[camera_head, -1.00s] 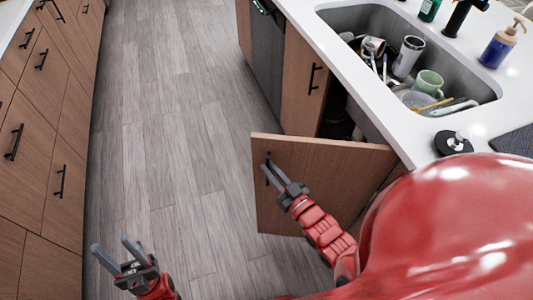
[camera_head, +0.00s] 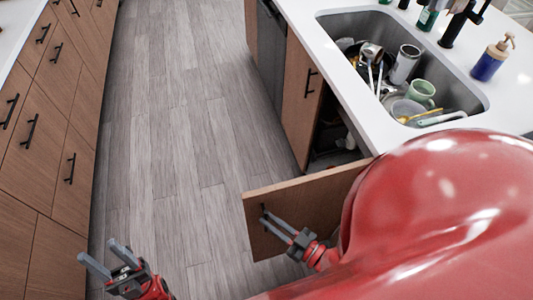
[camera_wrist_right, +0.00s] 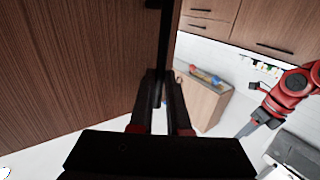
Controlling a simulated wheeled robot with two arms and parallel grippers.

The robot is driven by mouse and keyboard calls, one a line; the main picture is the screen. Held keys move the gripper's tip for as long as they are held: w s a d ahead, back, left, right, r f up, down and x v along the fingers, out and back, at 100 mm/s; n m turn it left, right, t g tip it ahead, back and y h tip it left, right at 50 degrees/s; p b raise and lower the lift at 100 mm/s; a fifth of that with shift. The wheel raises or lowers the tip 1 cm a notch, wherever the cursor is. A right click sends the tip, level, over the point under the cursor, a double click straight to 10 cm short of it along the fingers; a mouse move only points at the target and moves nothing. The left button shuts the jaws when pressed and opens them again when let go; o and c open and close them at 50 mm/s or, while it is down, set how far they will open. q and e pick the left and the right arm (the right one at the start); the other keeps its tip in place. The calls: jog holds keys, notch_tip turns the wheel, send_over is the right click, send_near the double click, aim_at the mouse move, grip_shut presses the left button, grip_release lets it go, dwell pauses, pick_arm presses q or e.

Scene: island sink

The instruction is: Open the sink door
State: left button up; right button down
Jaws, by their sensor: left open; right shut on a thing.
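The wooden sink door (camera_head: 318,195) stands swung out from the cabinet under the sink, at lower centre of the head view. A dark cabinet opening (camera_head: 333,128) shows beside it. My right gripper (camera_head: 264,217) is shut on the door's black handle near the door's free edge. In the right wrist view the handle (camera_wrist_right: 163,45) runs down between the fingers, with the door (camera_wrist_right: 85,60) to the left. My left gripper (camera_head: 97,250) is open and empty at lower left, above the floor. My red body hides the door's hinge side.
The other cabinet door (camera_head: 301,95) is closed. The sink (camera_head: 465,95) holds dishes, and a blue soap bottle (camera_head: 488,63) stands on the white counter. Drawers (camera_head: 50,125) line the left side. The grey floor (camera_head: 180,120) between is clear.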

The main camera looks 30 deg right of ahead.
jog(key=shift+s+d, duration=0.15)
jog(key=shift+d, duration=0.05)
jog(key=c, duration=1.2)
grip_release()
jog(key=o, duration=0.3)
jog(key=shift+s+d, duration=0.1)
jog(key=shift+d, duration=0.15)
jog(key=shift+a, duration=0.15)
jog(key=v, duration=1.7)
jog(key=shift+s, duration=0.2)
